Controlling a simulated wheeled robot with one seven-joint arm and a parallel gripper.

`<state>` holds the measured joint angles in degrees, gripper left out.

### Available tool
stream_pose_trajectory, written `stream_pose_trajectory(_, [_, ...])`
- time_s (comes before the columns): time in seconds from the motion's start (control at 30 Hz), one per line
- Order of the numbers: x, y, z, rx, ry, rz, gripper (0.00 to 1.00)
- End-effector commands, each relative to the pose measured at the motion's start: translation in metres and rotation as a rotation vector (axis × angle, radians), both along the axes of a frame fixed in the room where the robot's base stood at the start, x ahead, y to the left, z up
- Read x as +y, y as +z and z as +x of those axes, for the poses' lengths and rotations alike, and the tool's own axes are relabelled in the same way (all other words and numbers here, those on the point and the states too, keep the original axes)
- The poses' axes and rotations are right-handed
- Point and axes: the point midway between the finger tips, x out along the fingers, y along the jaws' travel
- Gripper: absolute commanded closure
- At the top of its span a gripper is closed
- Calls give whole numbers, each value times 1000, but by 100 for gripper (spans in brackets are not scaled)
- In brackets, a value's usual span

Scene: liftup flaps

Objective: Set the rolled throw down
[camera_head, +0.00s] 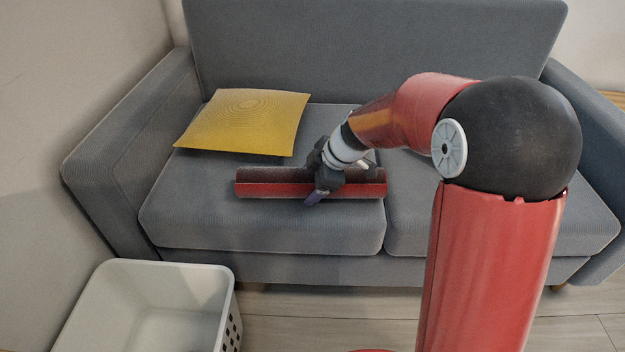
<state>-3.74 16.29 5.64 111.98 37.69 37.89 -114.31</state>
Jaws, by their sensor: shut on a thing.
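The rolled throw (270,190) is a long red and dark roll. It lies lengthwise left to right over the left seat cushion of the grey sofa (260,230), close to or touching the cushion; I cannot tell which. My gripper (316,196) is shut on the roll near its middle, reaching down from the upper right. The gripper and wrist hide part of the roll. The fingertips show just in front of the roll's front side.
A yellow cushion (245,122) lies on the seat behind the roll, at the left. A white laundry basket (150,300), which looks empty, stands on the floor at the lower left. The front of the left seat is clear. My arm covers much of the right seat.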

Motion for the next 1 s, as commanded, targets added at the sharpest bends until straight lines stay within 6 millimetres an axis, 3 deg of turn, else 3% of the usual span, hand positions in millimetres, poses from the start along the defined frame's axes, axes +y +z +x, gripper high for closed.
stream_pose_trajectory(0.03, [0,-2,0,-2,-1,0,61])
stream_pose_trajectory(0.07, [0,-1,0,0,0,0,21])
stream_pose_trajectory(0.2, [0,-1,0,0,0,0,3])
stream_pose_trajectory(0.6, [-2,6,-1,-2,-1,0,2])
stream_pose_trajectory(1.0, [-38,75,-21,-4,-2,0,2])
